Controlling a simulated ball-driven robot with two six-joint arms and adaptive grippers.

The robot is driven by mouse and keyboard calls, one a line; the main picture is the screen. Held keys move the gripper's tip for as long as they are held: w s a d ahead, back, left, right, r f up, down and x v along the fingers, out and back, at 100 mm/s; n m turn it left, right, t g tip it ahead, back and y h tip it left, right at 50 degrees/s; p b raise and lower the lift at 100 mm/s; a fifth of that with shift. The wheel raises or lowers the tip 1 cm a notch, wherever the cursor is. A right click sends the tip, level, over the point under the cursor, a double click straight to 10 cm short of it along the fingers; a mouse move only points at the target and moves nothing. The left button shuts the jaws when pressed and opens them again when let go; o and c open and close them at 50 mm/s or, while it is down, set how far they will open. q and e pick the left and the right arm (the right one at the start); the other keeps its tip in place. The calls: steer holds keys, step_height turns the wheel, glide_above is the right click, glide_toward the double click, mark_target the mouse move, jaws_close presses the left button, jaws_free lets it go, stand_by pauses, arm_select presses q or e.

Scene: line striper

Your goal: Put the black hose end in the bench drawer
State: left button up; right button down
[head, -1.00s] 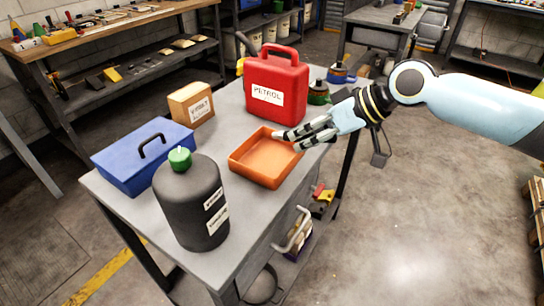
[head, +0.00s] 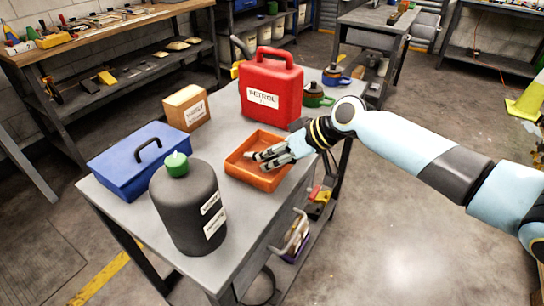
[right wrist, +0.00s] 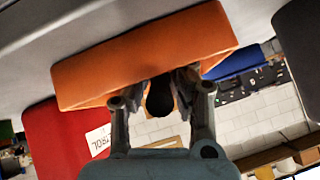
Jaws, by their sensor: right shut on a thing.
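My right gripper (head: 258,161) is over the orange tray (head: 240,178) on the grey bench (head: 130,208). In the right wrist view, a dark, rounded thing (right wrist: 160,98) sits between its fingers (right wrist: 160,85), beside the orange tray (right wrist: 90,72). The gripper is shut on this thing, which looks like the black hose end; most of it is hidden. A pale bar handle (head: 295,233) shows on the bench's right side, at the drawer; the drawer looks shut. My left gripper is not in view.
On the bench stand a red petrol can (head: 271,92), a cardboard box (head: 187,107), a blue box (head: 138,170) and a dark bottle with a green cap (head: 187,210). Small items lie on the lower shelf (head: 318,208).

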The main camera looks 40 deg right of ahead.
steer(key=shift+f, duration=0.2)
steer(key=c, duration=1.2)
jaws_free()
steer(key=shift+o, duration=0.2)
steer(key=shift+r, duration=0.1)
